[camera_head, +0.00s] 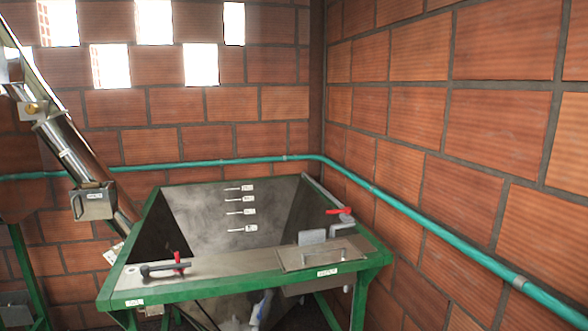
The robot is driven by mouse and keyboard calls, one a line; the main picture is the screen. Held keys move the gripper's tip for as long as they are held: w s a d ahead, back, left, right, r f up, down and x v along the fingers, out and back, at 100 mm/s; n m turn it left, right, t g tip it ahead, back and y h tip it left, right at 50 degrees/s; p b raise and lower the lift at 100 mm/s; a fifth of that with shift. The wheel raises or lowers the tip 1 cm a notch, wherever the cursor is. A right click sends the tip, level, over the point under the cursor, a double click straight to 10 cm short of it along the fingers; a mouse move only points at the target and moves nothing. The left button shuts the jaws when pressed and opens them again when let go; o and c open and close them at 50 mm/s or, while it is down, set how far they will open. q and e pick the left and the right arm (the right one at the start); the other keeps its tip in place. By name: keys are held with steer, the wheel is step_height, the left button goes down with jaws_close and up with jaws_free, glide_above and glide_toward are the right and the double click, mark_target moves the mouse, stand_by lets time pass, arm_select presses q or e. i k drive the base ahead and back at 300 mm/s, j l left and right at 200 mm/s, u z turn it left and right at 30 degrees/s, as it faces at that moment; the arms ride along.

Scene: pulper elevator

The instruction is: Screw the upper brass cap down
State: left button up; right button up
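A small brass-coloured cap (33,108) sits on the upper part of the slanted metal elevator tube (70,150) at the left. It is small in the picture, and I cannot tell how far down it is screwed. Neither my left nor my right gripper is in view.
A green-framed metal hopper (240,283) fills the middle. A dark lever (163,268) and a red-handled valve (338,211) are on it. A metal box (93,203) hangs on the tube. A teal pipe (430,225) runs along the brick walls.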

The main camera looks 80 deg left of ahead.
mark_target(31, 108)
steer(key=u, duration=3.9)
